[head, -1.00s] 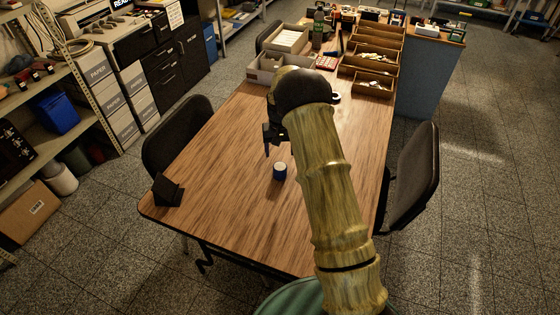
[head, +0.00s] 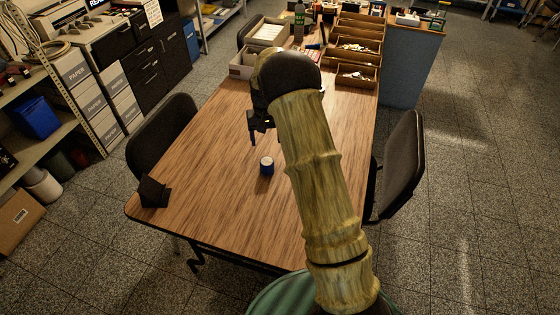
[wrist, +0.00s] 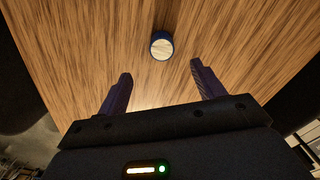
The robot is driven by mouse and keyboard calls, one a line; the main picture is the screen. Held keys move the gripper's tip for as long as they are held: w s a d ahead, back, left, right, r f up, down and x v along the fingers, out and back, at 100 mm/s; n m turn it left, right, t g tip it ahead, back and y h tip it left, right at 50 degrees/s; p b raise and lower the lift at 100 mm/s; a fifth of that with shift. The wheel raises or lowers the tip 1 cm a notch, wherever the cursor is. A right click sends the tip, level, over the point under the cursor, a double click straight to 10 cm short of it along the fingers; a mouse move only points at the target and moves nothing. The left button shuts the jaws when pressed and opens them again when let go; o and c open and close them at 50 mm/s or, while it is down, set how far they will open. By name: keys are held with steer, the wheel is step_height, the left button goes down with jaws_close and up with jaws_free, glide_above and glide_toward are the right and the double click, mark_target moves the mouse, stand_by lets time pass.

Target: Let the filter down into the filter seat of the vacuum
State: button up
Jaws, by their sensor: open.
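A small round blue piece with a pale top (head: 266,166) stands upright on the wooden table; I cannot tell whether it is the filter. It also shows in the wrist view (wrist: 161,46), beyond my fingertips and roughly centred between their lines. My gripper (head: 253,132) is above the table, just behind and left of this piece in the head view. In the wrist view my gripper (wrist: 160,70) is open, its two dark blue fingers wide apart with nothing between them. I see no vacuum or filter seat that I can make out.
The wooden table (head: 205,165) is mostly bare around the piece. A black wedge-shaped stand (head: 153,191) is at its left corner. Wooden trays (head: 357,75) and a grey box (head: 243,67) are at the far end. Black chairs (head: 402,165) flank the table.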

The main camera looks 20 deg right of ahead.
steer(key=s+r+t, duration=0.1)
steer(key=s+r, duration=0.2)
steer(key=s, duration=0.7)
steer(key=s+r+n, duration=0.1)
steer(key=s+r, duration=0.2)
steer(key=s, duration=0.7)
steer(key=s+r+t, duration=0.1)
steer(key=s+r, duration=0.3)
steer(key=s, duration=0.6)
steer(key=shift+a+t, duration=0.2)
steer(key=shift+t, duration=0.1)
steer(key=shift+o, duration=0.4)
